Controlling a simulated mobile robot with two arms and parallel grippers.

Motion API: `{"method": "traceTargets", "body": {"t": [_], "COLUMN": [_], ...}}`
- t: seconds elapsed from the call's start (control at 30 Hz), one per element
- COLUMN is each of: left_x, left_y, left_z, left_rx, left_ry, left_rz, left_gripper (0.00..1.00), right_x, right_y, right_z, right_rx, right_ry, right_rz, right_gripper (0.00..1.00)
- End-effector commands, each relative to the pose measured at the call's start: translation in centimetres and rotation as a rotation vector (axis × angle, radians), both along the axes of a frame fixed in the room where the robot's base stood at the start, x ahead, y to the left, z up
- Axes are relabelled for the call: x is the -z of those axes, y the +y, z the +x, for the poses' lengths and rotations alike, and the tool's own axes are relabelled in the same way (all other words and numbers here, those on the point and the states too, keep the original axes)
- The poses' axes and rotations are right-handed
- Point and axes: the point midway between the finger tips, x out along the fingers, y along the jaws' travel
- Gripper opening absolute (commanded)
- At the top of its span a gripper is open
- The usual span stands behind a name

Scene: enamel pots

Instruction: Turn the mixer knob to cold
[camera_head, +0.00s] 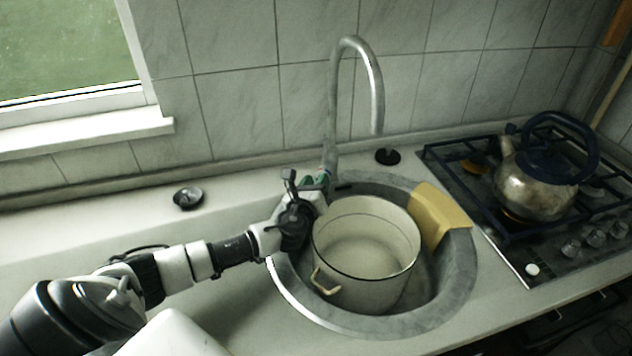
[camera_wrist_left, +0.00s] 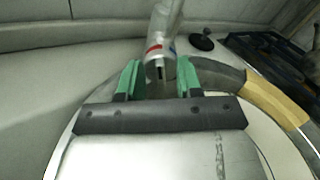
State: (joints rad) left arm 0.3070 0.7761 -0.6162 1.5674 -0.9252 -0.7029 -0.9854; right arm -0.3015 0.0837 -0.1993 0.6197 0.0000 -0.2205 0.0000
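The mixer tap (camera_head: 332,110) is a tall metal gooseneck behind the round sink. In the left wrist view its lower end (camera_wrist_left: 161,52) shows a red mark on the left, a blue mark on the right and a dark slot. I cannot clearly tell the knob from the tap body or read its setting. My left gripper (camera_head: 318,181) is at the tap's base. In the left wrist view its green fingers (camera_wrist_left: 158,80) stand apart, one on each side of the tap's lower end, with small gaps visible. My right gripper is not in view.
A cream enamel pot (camera_head: 366,290) stands in the sink (camera_head: 458,275), close to my left gripper. A yellow cloth (camera_head: 440,214) hangs over the sink rim. A kettle (camera_head: 530,190) sits on the stove at right.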

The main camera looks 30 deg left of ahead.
Motion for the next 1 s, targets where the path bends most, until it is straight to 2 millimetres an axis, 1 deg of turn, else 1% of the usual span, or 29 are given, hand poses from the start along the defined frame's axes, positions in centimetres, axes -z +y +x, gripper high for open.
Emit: {"method": "traceTargets", "body": {"t": [0.3, 0.53, 0.8, 1.0], "left_x": [0.00, -0.01, -0.06, -0.24], "left_y": [0.06, 0.07, 0.08, 0.03], "left_z": [0.27, 0.25, 0.25, 0.27], "left_rx": [0.000, 0.000, 0.000, -0.001], "left_ry": [0.000, 0.000, 0.002, 0.017], "left_rz": [0.000, 0.000, 0.008, 0.066], "left_gripper": [0.35, 0.00, 0.00, 0.00], "right_x": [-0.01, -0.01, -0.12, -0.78], "right_y": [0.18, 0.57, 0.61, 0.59], "right_z": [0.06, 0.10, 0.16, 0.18], "right_rx": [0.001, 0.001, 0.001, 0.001], "right_ry": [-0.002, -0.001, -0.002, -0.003], "right_rz": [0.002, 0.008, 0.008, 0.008], "right_gripper": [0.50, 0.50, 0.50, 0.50]}}
